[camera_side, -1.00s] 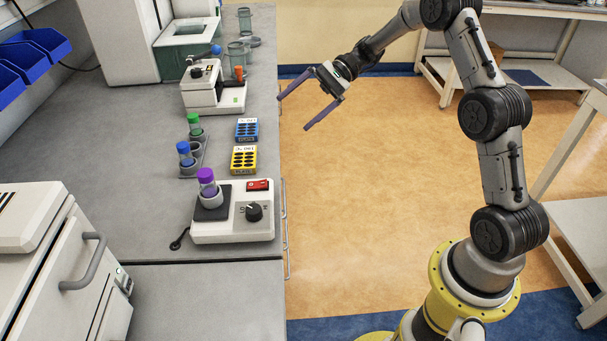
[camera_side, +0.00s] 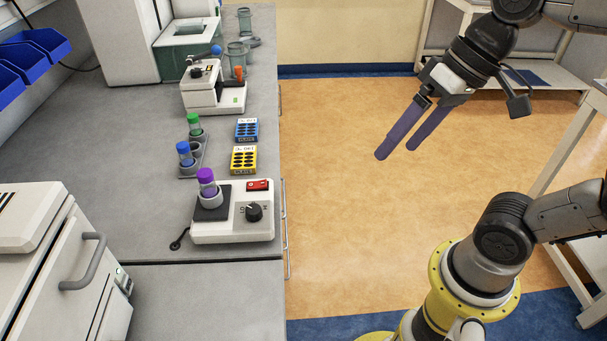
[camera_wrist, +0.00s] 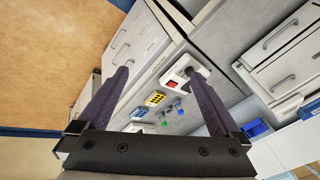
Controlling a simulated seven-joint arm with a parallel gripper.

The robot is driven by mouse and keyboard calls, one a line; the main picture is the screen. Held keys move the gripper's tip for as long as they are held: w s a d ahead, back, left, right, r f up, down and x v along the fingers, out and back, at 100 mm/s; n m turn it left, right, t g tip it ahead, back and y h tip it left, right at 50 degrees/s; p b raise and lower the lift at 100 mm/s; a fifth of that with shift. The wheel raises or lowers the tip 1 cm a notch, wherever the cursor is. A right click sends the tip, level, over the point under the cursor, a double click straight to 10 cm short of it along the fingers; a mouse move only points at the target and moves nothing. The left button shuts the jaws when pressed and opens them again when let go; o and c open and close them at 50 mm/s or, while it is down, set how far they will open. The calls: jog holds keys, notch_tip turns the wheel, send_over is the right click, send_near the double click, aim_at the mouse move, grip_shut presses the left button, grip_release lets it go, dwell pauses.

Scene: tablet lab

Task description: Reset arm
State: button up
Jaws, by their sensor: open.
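My gripper (camera_side: 396,154) is in the air above the tan floor, right of the bench in the side view. Its two long purple fingers point down and left. They are apart with nothing between them. In the wrist view the fingers of my gripper (camera_wrist: 157,78) stand wide apart, with the bench and its items seen beyond them at a distance. My gripper touches nothing.
The grey bench (camera_side: 120,150) bears a white device (camera_side: 235,225) with a purple-capped tube (camera_side: 206,180), blue and green-capped tubes, a yellow rack (camera_side: 244,160) and a blue rack (camera_side: 247,129). A white table frame (camera_side: 575,130) stands at right. The floor between is clear.

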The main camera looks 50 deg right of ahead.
jog(key=s+d+f+n+t+h, duration=0.1)
jog(key=s+d+f+n+h, duration=0.1)
jog(key=d+f+h, duration=0.1)
jog(key=shift+d+f+t, duration=0.3)
jog(key=shift+d+f, duration=0.3)
jog(key=shift+d, duration=0.55)
jog(key=shift+c, duration=0.3)
dwell(0.5)
